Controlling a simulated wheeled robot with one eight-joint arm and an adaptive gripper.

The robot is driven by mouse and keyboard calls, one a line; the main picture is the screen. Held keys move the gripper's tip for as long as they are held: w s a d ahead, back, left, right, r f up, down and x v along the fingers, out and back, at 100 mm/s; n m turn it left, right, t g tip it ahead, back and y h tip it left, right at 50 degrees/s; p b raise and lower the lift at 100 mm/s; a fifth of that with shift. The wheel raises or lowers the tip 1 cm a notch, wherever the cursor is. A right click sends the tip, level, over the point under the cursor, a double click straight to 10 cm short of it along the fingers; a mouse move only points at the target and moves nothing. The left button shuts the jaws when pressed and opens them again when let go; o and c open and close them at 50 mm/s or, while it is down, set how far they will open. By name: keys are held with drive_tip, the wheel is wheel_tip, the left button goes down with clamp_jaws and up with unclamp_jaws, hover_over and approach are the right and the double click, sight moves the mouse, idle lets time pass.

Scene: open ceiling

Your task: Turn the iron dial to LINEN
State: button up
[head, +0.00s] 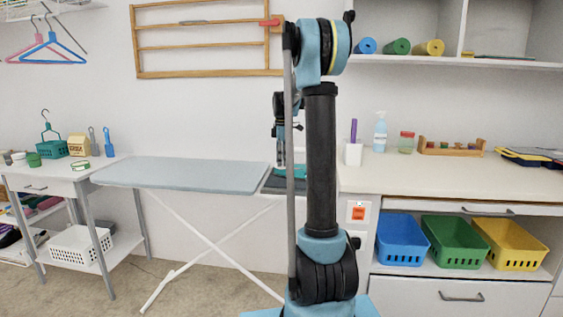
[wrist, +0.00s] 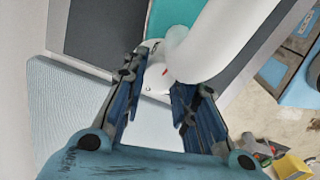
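The iron shows in the wrist view as a white curved handle (wrist: 215,45) over a teal body (wrist: 175,12). A small white round dial (wrist: 154,82) with a red mark is at the near end of the iron. My gripper (wrist: 160,80) is open, with its two blue fingers on either side of the dial in the picture. I cannot tell whether they touch it. Any lettering on the dial is unreadable. In the head view, a little of the teal iron (head: 298,170) shows on the dark rest, mostly hidden by my arm.
The pale blue ironing board (head: 180,175) stands left of the iron, also in the wrist view (wrist: 70,120). The white counter (head: 450,175) lies to the right, with a purple item in a white holder (head: 353,152) close to my arm. Blue, green and yellow baskets (head: 455,243) sit below.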

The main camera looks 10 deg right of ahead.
drive_tip(key=shift+m, duration=2.3)
drive_tip(key=o, duration=1.1)
wheel_tip(320, 180, up, 12)
drive_tip(key=shift+w+f, duration=0.1)
